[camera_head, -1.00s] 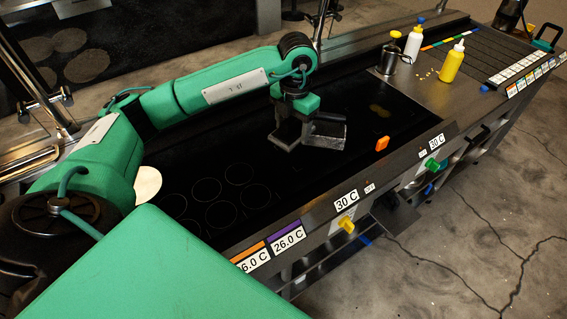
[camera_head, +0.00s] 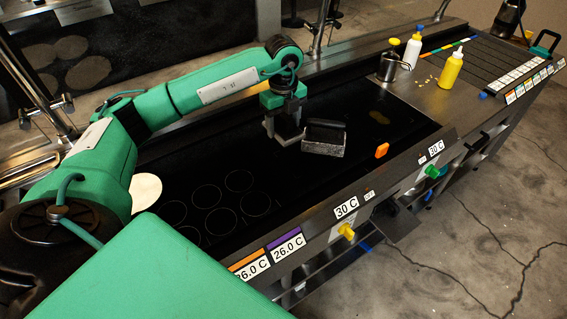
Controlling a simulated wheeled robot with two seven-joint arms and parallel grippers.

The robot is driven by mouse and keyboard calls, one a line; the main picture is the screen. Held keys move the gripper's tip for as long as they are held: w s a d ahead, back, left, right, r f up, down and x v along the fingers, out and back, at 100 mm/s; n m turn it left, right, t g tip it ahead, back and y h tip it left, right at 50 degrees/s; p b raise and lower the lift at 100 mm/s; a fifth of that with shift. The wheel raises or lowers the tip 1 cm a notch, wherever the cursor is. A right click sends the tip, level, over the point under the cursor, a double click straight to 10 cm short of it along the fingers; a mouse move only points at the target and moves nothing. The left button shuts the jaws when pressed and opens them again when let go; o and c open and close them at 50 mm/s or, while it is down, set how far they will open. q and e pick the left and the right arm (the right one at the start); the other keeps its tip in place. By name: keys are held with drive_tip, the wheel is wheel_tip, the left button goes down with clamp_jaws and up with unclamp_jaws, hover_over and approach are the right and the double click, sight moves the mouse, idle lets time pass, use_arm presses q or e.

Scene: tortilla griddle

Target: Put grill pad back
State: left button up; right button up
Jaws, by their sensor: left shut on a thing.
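The exact place of the grip is hard to make out. The pad looks level, and I cannot tell whether it touches the surface. My right gripper is not in view.
A metal pot (camera_head: 388,66), a white bottle (camera_head: 412,50) and a yellow bottle (camera_head: 451,70) stand at the right. A pale disc (camera_head: 146,190) lies at the left.

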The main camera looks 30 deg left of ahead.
sight(283, 170)
use_arm(q)
wheel_tip(283, 170, down, 16)
drive_tip(key=p, duration=0.3)
drive_tip(key=shift+r, duration=0.25)
drive_tip(key=shift+f, duration=0.25)
drive_tip(key=o, duration=1.2)
drive_tip(key=shift+o, duration=0.2)
drive_tip(key=shift+r, duration=0.1)
drive_tip(key=shift+r, duration=0.25)
wheel_tip(283, 170, up, 12)
drive_tip(key=b, duration=0.3)
drive_tip(key=shift+f, duration=0.1)
